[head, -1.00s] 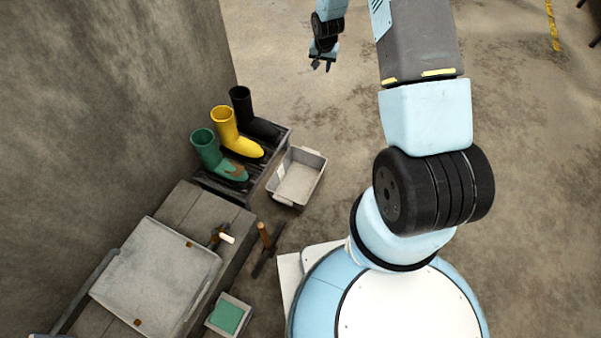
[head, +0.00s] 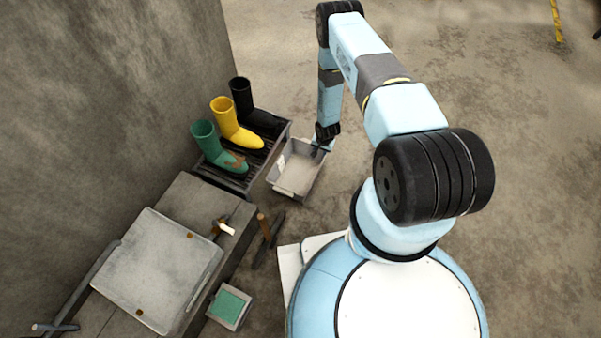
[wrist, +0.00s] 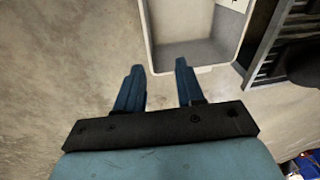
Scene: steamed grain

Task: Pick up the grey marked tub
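The grey tub (head: 297,183) stands on the floor beside the boot rack in the head view, open at the top and empty inside. A pale label shows on its inner left wall. In the wrist view the tub (wrist: 192,56) fills the upper middle, with its near rim just beyond the fingertips. My gripper (wrist: 158,70) is open, with two blue fingers apart and nothing between them. In the head view my gripper (head: 322,146) is over or beside the tub's far right corner; its fingers are partly hidden there, and I cannot tell whether they touch the rim.
A slatted rack (head: 262,165) with green, yellow and black boots stands left of the tub. A bench (head: 190,205) with a grey lid or board (head: 157,268) is nearer. A small box with a green top (head: 229,307) sits beside it. The floor right of the tub is clear.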

